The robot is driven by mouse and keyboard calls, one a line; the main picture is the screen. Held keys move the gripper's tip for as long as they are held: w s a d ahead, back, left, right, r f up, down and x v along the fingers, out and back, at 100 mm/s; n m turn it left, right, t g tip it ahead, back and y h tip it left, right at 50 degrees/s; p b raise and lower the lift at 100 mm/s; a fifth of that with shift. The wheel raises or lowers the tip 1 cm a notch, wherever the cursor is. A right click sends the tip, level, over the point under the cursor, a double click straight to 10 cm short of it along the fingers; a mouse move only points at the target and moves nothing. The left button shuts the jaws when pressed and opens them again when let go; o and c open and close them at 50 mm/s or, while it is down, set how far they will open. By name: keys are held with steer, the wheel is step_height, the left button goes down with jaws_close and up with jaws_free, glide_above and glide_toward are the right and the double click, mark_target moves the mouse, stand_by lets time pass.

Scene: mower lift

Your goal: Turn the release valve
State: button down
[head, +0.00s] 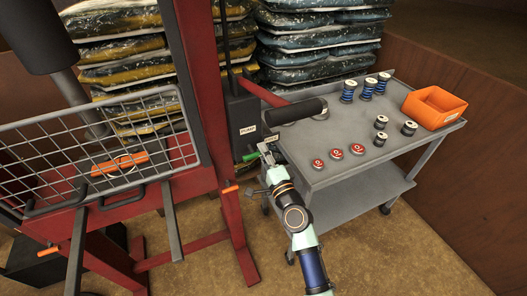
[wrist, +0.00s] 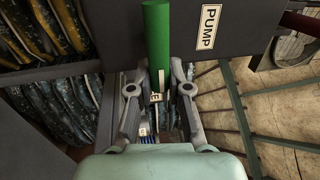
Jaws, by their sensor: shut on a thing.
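The release valve's green handle (wrist: 158,38) shows large in the wrist view, standing up from between my fingers beside the dark box marked PUMP. In the head view only a small green piece (head: 250,156) shows, at the lower front of that box. My gripper (wrist: 156,78) is shut on the near end of the green handle, one finger on each side. In the head view my gripper (head: 266,152) is just right of the green piece. A small pale tag with a letter sits between the fingers. The valve's stem is hidden.
The PUMP box (head: 246,113) is fixed to a red lift post (head: 203,80). A red lever with a black grip (head: 295,112) reaches over the grey cart (head: 335,172). The cart holds spools, red-topped pieces and an orange bin (head: 434,106). A wire basket (head: 100,140) stands left.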

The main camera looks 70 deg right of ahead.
steer(key=c, duration=1.1)
jaws_free()
steer(key=v, duration=1.2)
